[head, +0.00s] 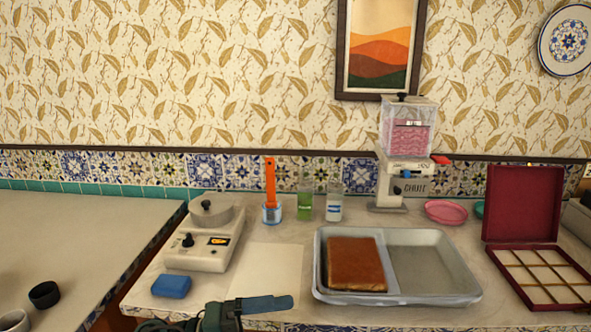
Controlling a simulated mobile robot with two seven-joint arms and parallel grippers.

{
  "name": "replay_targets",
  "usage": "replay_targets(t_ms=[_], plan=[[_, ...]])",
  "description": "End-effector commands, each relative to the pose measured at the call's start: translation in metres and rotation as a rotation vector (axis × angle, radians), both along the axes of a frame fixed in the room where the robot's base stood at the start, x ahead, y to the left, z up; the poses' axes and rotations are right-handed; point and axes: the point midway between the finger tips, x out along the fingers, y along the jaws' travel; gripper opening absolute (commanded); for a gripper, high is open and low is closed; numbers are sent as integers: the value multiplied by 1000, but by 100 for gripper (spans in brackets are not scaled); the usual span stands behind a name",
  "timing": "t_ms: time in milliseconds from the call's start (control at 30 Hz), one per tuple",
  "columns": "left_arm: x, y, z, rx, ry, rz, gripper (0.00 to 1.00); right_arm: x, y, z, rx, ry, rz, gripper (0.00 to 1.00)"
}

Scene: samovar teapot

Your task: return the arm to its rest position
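No samovar or teapot is visible.
The metal tray (430,291) holds a brown slab (355,264). A maroon partitioned box (522,208) stands open at right. A dispenser (409,150), bottles, a white appliance (203,257) and a blue block (171,286) share the counter. The left counter (70,235) is mostly clear.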

Motion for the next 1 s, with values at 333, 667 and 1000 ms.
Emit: replay_targets(t_ms=[333, 667, 1000], plan=[[-8, 82, -81, -640, 937, 858, 98, -8, -3, 4, -10, 39, -14, 0], [-111, 115, -196, -631, 1606, 1262, 98, -11, -8, 1, -23, 58, -20, 0], [-120, 115, -203, -622, 1653, 1282, 98, -10, -9, 1, -25, 58, -21, 0]])
